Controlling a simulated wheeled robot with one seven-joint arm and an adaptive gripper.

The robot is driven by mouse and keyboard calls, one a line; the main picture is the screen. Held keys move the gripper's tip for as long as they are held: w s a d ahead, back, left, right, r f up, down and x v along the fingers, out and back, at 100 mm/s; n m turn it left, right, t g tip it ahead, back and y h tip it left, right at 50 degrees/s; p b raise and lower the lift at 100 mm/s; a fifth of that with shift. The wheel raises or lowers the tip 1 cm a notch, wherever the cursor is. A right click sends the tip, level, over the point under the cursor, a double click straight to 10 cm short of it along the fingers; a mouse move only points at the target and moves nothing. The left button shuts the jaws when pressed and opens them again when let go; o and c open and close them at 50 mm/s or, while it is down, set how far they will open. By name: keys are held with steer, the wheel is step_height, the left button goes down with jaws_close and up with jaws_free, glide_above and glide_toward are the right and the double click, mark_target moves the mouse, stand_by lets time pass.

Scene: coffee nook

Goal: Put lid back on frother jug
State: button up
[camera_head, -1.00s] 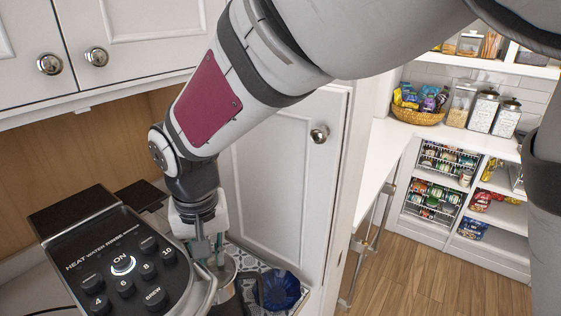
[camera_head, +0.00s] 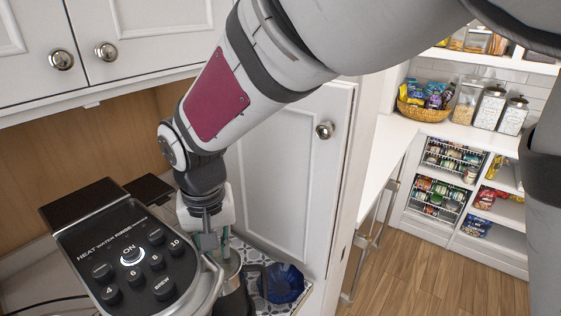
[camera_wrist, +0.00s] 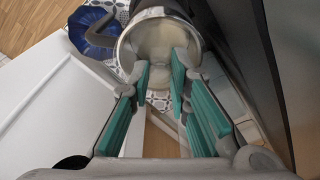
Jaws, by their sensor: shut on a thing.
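The frother jug is a metal vessel (camera_head: 234,266) with a dark handle, beside the coffee machine on the counter. The wrist view shows its shiny open-looking rim (camera_wrist: 127,43) and pale interior from above, just beyond my fingertips. My gripper (camera_head: 208,243) points down over the jug's left side in the head view. In the wrist view its teal-padded fingers (camera_wrist: 162,72) are set apart around something pale at the tips, apparently the lid. The lid's outline blends with the jug mouth, so I cannot tell whether it touches the rim.
The black coffee machine (camera_head: 128,250) with buttons stands close to my gripper's left. A dark blue fluted bowl (camera_head: 283,284) sits right of the jug on a patterned surface. The cabinet door (camera_head: 285,185) rises behind. Wood floor is open at right.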

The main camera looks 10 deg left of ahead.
steer(key=o, duration=1.2)
steer(key=shift+o, duration=0.2)
steer(key=shift+r, duration=0.1)
steer(key=shift+r+p, duration=1.3)
steer(key=shift+r, duration=2.1)
jaws_close()
steer(key=shift+f, duration=0.3)
